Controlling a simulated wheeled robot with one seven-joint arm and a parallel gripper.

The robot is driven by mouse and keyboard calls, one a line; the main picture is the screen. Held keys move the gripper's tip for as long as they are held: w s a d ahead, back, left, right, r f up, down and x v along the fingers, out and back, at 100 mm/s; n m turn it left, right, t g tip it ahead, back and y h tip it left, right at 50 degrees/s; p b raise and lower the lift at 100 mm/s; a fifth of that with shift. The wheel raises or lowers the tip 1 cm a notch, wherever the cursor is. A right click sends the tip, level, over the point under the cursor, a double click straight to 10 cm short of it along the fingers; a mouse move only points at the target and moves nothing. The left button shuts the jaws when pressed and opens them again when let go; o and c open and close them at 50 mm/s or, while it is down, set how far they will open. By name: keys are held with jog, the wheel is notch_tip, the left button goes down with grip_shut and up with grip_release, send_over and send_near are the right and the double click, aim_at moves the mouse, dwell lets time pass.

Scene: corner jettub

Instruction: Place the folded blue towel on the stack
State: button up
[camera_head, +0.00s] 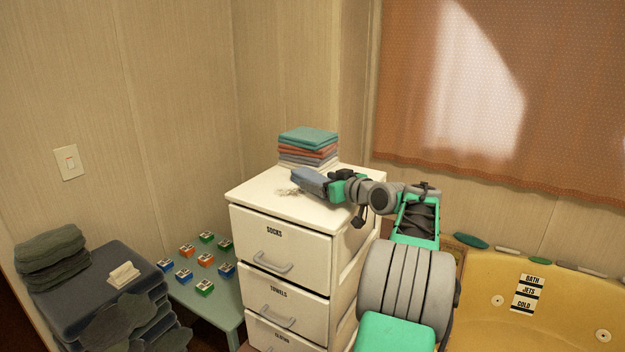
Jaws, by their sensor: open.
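The towel stack (308,150) stands at the back of the same top, with a teal towel uppermost and reddish, grey and pale ones below. My gripper (326,186) reaches in from the right and is at the right end of the blue towel. Its jaws are open; the fingertips are partly hidden against the towel, and I cannot tell whether they touch it.
The cabinet has labelled drawers, including socks (280,245) and towels (285,293). A low green table (222,310) holds several small coloured boxes. Dark folded towels (50,255) lie at left. A yellow tub (490,300) is at right. The cabinet top's left part is clear.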

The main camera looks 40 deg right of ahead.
jog(key=shift+w, duration=0.3)
jog(key=c, duration=1.7)
